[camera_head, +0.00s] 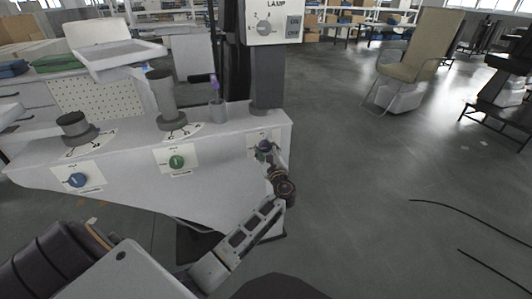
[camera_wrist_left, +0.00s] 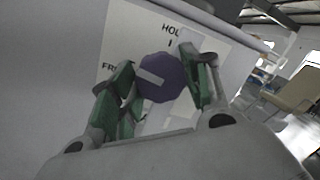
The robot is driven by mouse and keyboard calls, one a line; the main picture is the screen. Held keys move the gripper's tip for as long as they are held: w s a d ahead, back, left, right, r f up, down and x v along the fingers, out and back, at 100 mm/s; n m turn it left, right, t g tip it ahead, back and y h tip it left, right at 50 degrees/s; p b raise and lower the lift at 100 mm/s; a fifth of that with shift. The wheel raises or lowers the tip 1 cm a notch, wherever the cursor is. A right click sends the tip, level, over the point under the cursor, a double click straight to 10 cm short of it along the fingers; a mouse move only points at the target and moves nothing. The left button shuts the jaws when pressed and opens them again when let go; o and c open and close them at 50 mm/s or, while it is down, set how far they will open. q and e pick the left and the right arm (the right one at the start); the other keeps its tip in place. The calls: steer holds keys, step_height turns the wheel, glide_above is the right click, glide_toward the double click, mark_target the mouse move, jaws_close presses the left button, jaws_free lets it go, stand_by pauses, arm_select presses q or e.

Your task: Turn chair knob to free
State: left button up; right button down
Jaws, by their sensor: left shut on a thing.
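The chair knob is a dark purple, many-sided knob (camera_wrist_left: 160,78) with a pale pointer bar. It sits on a white label plate (camera_wrist_left: 205,48) on the console's front. Part of "HOLD" shows above it and part of "FREE" to its left; the bar points left and slightly up, toward the "FREE" side. My left gripper (camera_wrist_left: 160,85) has its green-padded fingers on both sides of the knob and is shut on it. In the head view the knob (camera_head: 265,145) is partly hidden by my left gripper (camera_head: 268,153). My right gripper is not in view.
The white console (camera_head: 130,195) also carries a blue knob (camera_head: 78,180) and a green knob (camera_head: 176,161). Grey columns (camera_head: 165,95) and a lamp panel (camera_head: 272,22) rise above it. A beige chair (camera_head: 412,55) stands at the back right. Cables (camera_head: 460,212) lie on the open floor at right.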

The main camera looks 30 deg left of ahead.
arm_select(q)
steer(key=shift+f+n+g+b, duration=0.1)
steer(key=shift+n+g+b, duration=0.3)
steer(key=shift+n, duration=0.6)
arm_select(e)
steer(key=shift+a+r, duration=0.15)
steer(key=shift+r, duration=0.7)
arm_select(q)
steer(key=o, duration=1)
steer(key=shift+d, duration=0.1)
steer(key=v, duration=1.1)
steer(key=shift+s+d+f, duration=0.25)
steer(key=shift+s, duration=0.05)
steer(key=shift+n, duration=0.3)
